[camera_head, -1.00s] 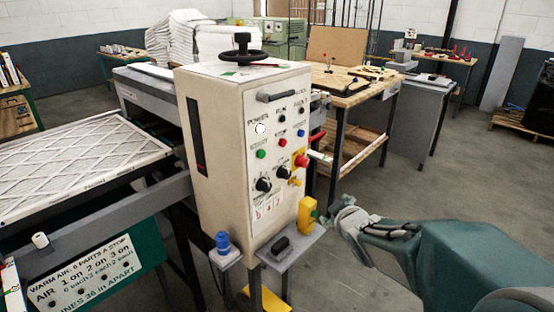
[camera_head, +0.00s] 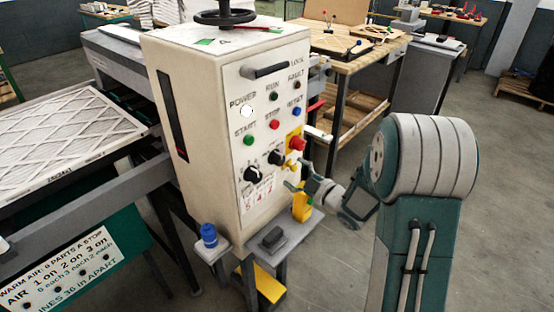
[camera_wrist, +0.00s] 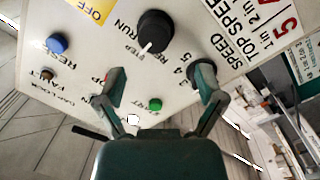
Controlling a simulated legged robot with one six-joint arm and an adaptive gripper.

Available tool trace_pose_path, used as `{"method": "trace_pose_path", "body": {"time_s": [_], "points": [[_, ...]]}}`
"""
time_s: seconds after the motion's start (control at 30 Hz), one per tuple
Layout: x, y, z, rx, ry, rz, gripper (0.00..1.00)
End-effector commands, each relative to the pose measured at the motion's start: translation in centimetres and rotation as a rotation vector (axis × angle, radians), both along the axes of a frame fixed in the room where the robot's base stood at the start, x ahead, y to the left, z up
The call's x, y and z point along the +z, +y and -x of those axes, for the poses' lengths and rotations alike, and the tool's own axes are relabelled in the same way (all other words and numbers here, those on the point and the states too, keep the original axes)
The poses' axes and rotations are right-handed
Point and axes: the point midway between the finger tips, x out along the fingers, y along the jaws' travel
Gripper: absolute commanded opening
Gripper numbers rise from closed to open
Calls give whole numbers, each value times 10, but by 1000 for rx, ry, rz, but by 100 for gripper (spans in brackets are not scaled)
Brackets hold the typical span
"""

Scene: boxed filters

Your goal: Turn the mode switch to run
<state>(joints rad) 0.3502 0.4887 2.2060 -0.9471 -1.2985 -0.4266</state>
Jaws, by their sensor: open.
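The mode switch (camera_head: 276,157) is a black round knob on the front of the cream control cabinet. In the wrist view it is the large black knob (camera_wrist: 156,30) beside the RUN and STEP lettering; its white pointer line appears to face STEP. The black speed knob (camera_head: 251,174) sits to its left in the head view. It shows again in the wrist view (camera_wrist: 203,72), partly behind a finger. My gripper (camera_head: 297,178) is open and empty, just right of the lower panel. In the wrist view its fingers (camera_wrist: 157,90) are spread below the mode knob.
A red stop button (camera_head: 297,143) on a yellow plate and yellow parts beside it are close to my gripper. A small shelf (camera_head: 292,234) with a black block (camera_head: 272,238) juts out below.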

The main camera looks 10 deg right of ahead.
Motion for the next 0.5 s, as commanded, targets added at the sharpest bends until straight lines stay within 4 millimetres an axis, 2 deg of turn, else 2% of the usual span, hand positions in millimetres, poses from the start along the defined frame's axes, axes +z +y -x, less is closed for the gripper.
{"method": "trace_pose_path", "body": {"time_s": [0.1,0.3,0.5], "points": [[-1,12,-20,1,0,0,88],[0,27,-47,0,-1,-2,88],[0,35,-59,-1,1,-1,88]]}}
